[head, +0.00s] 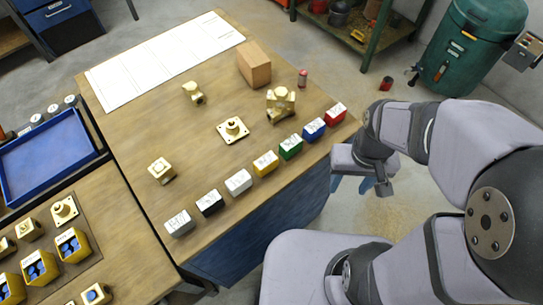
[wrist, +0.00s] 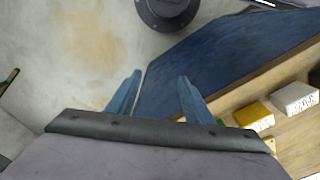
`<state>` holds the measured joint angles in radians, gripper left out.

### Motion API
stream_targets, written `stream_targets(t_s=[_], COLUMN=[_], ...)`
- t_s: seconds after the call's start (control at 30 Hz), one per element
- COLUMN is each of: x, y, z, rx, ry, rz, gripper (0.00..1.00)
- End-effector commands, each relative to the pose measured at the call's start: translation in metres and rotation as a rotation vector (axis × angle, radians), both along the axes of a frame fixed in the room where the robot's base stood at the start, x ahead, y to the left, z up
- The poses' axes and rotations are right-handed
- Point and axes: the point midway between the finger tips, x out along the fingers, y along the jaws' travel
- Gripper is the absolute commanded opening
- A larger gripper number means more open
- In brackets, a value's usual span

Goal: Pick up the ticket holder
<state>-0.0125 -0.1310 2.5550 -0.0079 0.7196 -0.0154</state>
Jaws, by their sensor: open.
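Small coloured blocks with handwritten white labels stand in a row along the table's near right edge; they look like label or ticket holders, but I cannot tell which one is meant. In the head view they include grey (head: 180,223), black (head: 210,202), white (head: 238,182), yellow (head: 266,163), green (head: 291,147), blue (head: 314,129) and red (head: 335,113) ones. The wrist view shows the yellow (wrist: 254,115) and white (wrist: 295,97) ones at right. My gripper (wrist: 160,77) is open and empty, its blue fingers beside the table, off its edge.
Brass fittings (head: 281,104), a brass flange (head: 233,129), a tan block (head: 254,64), a small red can (head: 303,77) and a white sheet (head: 165,60) lie on the table (head: 140,130). A blue tray (head: 48,158) is at left. The table's blue side (wrist: 220,65) drops beside my fingers.

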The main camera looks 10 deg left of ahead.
Motion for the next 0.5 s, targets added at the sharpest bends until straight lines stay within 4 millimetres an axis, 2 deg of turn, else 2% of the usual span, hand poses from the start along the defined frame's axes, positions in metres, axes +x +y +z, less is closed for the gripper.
stream_targets(t_s=[0.17, 0.27, 0.37, 0.5], x=[0.009, 0.017, 0.026, 0.037], y=[0.016, 0.033, 0.058, 0.1], z=[0.009, 0.016, 0.024, 0.035], rx=[-0.034, -0.071, -0.122, -0.206], ry=[0.017, 0.033, 0.056, 0.09], rz=[0.235, 0.485, 0.798, 1.268], gripper=[0.47, 0.47, 0.47, 0.47])
